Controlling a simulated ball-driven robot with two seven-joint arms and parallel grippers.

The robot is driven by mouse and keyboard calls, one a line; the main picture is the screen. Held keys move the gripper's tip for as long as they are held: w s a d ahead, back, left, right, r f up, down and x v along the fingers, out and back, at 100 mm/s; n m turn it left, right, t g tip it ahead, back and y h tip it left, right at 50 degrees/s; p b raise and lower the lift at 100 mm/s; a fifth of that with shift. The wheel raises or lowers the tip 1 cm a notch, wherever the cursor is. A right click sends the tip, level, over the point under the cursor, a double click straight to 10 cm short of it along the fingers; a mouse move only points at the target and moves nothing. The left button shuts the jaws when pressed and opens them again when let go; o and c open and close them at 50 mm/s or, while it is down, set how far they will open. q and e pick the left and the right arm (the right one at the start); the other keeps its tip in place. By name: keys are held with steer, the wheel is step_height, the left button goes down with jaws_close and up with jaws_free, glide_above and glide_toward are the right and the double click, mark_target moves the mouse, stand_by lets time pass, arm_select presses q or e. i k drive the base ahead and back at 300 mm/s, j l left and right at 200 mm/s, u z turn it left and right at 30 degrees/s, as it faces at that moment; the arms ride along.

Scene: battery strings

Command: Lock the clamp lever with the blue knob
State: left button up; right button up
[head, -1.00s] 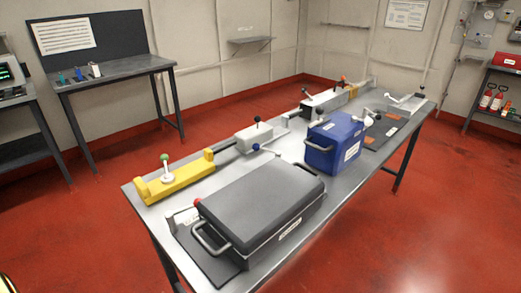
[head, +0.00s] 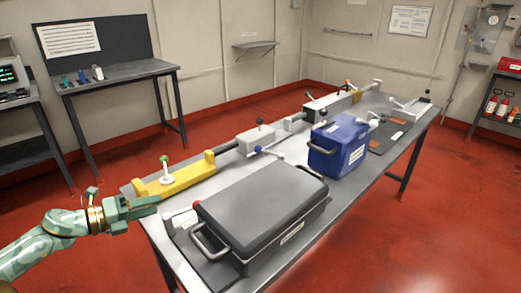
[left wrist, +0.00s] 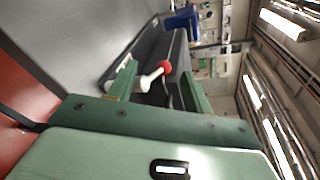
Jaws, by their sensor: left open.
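A lever with a blue knob (head: 258,149) shows in the head view between the white block and the dark case, its arm running right. A white lever with a red knob (head: 196,205) stands at the dark case's near-left corner. My left gripper (head: 156,203) is open and empty at the bench's left end, left of the red knob. In the left wrist view, the red knob (left wrist: 165,67) appears between the fingers (left wrist: 158,85), apart from them. No blue knob is clear there. My right gripper is out of view.
The dark case (head: 265,205) fills the near part of the steel bench. A yellow bracket (head: 180,181) with a green-knobbed post lies behind the gripper. A blue box (head: 338,145) stands farther right. The red floor in front of the bench is clear.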

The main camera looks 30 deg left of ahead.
mark_target(258, 149)
steer(key=i, duration=1)
